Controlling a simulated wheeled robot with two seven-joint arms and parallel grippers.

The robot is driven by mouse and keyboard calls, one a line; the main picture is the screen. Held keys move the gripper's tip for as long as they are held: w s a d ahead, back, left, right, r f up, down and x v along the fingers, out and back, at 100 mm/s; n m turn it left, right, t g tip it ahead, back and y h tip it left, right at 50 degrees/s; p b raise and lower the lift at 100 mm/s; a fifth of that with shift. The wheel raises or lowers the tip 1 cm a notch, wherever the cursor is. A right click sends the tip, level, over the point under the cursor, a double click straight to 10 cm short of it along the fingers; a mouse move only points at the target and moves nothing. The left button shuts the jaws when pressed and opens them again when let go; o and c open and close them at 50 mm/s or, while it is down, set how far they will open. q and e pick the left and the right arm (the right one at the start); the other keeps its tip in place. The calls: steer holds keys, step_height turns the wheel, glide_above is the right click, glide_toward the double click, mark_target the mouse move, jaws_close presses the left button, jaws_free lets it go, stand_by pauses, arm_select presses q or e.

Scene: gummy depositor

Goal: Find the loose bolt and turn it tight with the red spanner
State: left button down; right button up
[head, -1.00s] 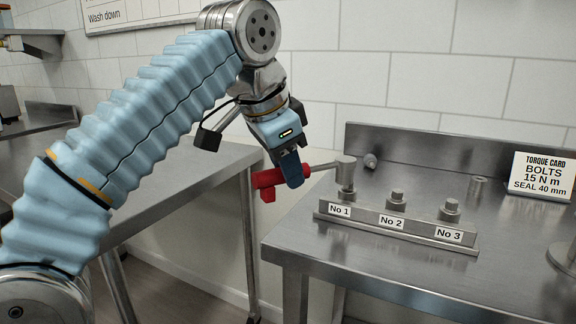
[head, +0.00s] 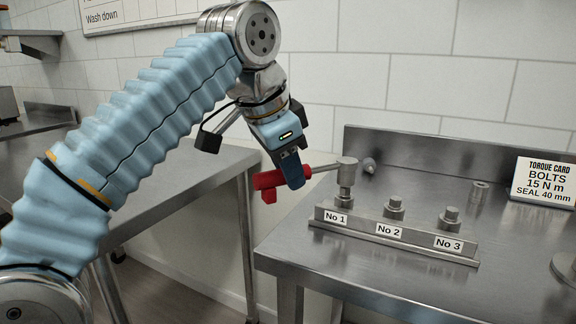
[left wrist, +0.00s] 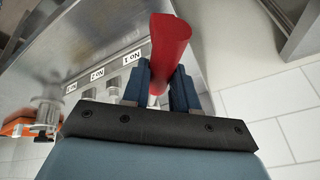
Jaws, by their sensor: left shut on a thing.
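The red spanner (head: 268,180) has a red handle, a steel arm and a steel socket head. My left gripper (head: 292,173) is shut on its handle; the left wrist view shows the red handle (left wrist: 169,48) between the fingers. The socket stands over bolt No 1 (head: 343,197), whose upper part shows below it; I cannot tell whether they touch. Bolt No 2 (head: 394,208) and bolt No 3 (head: 449,218) stand uncovered in the same row. No 3's collar meets the base; which bolt is loose is not clear. My right gripper is out of view.
The bolts stand behind a labelled steel strip (head: 361,234) on a steel bench (head: 505,260) with a raised back edge. A torque card (head: 543,182) and a small steel cylinder (head: 480,191) stand farther right. Another steel table (head: 165,190) is at left, with a gap between.

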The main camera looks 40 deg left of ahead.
arm_select(q)
steer(key=shift+f, duration=0.1)
steer(key=shift+f+b, duration=0.85)
steer(key=shift+f, duration=0.05)
steer(key=shift+w+a+m, duration=0.1)
steer(key=shift+a+m, duration=0.15)
steer(key=shift+m, duration=0.05)
steer(key=w+a+m+g+h, duration=0.1)
steer(key=w+a+m+h, duration=0.2)
steer(key=w+a+m, duration=0.2)
steer(key=a+m, duration=0.1)
steer(key=m, duration=0.2)
steer(key=shift+w, duration=0.3)
steer(key=shift+d+r+h, duration=0.1)
steer(key=shift+r+h, duration=0.05)
steer(key=shift+h, duration=0.15)
